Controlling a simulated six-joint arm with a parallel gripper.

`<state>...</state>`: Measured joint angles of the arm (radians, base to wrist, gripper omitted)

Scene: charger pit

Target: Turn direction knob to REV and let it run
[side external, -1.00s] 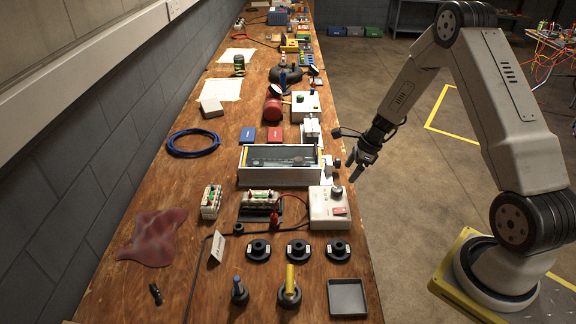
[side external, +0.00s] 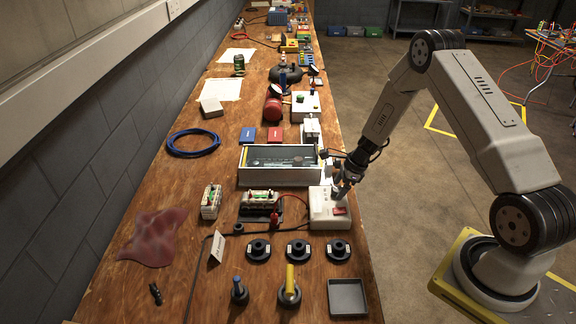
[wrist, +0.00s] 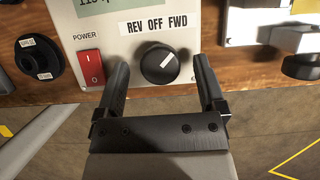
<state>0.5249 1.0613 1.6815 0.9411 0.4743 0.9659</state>
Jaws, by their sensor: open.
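The white control box (side external: 322,213) sits near the bench's right edge in the side view. Its black round direction knob (wrist: 152,66) shows in the wrist view under the label REV OFF FWD (wrist: 157,25). The knob's white mark slants up and right, toward the FWD side. My gripper (wrist: 160,63) is open, with one finger on each side of the knob and visible gaps between. In the side view my gripper (side external: 343,191) is over the box and hides the knob. The red power switch (wrist: 89,67) is just left of the left finger.
Black round fixtures (side external: 298,250) and a dark tray (side external: 348,298) are in front.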

